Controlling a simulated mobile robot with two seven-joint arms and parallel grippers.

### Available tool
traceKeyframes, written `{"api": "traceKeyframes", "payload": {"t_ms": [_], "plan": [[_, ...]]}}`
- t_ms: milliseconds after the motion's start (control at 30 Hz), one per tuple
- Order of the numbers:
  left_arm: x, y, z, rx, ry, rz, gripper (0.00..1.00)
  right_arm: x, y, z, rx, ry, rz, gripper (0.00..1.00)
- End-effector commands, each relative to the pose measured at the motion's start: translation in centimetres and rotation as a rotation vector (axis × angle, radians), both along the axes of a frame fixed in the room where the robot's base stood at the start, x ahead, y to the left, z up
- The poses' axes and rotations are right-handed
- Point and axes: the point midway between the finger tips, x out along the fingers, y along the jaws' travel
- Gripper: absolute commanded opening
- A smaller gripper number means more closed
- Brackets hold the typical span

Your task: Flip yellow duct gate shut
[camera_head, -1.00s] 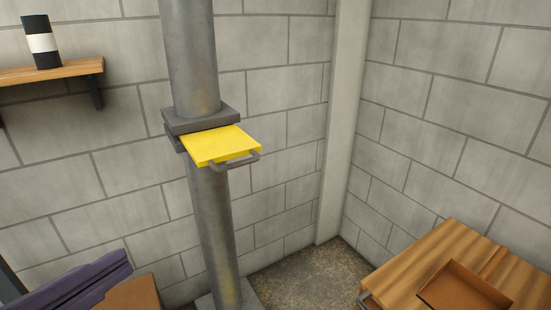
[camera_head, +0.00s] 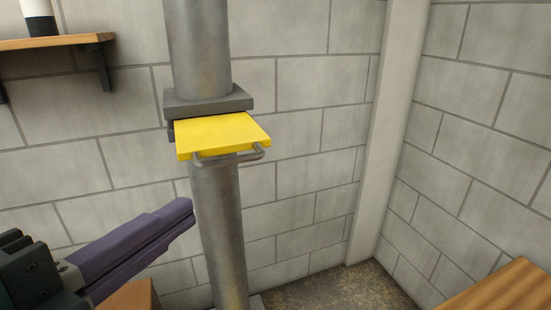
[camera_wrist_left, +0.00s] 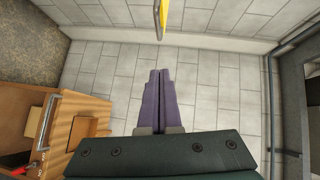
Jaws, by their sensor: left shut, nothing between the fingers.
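The yellow duct gate (camera_head: 222,134) is a flat plate sticking out of a slot in the grey vertical duct (camera_head: 200,60). A grey bar handle (camera_head: 232,157) runs along its front edge. My left gripper (camera_head: 188,212) has purple fingers, shut and empty. It is to the lower left of the gate in the head view, apart from it. In the left wrist view the gate (camera_wrist_left: 164,14) shows edge-on at the top, beyond my shut fingertips (camera_wrist_left: 159,78). My right gripper is not in view.
A wooden shelf (camera_head: 55,41) with a black and white cylinder (camera_head: 38,16) is on the block wall at upper left. A wooden table (camera_head: 500,288) stands at lower right. A wall post (camera_head: 390,130) is right of the duct, with free room between.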

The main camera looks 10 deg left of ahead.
Motion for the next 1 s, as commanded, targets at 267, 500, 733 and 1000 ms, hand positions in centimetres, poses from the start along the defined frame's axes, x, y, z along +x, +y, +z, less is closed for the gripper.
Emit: {"api": "traceKeyframes", "payload": {"t_ms": [267,500,733,1000], "plan": [[4.8,-1.0,-0.4,-0.002,-0.003,0.001,0.0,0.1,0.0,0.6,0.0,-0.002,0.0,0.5],[9.4,-1.8,-1.2,-0.002,-0.001,-0.001,0.0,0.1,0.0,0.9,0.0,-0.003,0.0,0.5],[11.7,0.0,-1.8,0.001,0.0,-0.001,0.0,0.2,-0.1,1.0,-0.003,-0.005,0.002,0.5],[12.2,0.4,-2.0,0.0,0.001,-0.001,0.0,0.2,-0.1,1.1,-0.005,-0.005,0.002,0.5]]}}
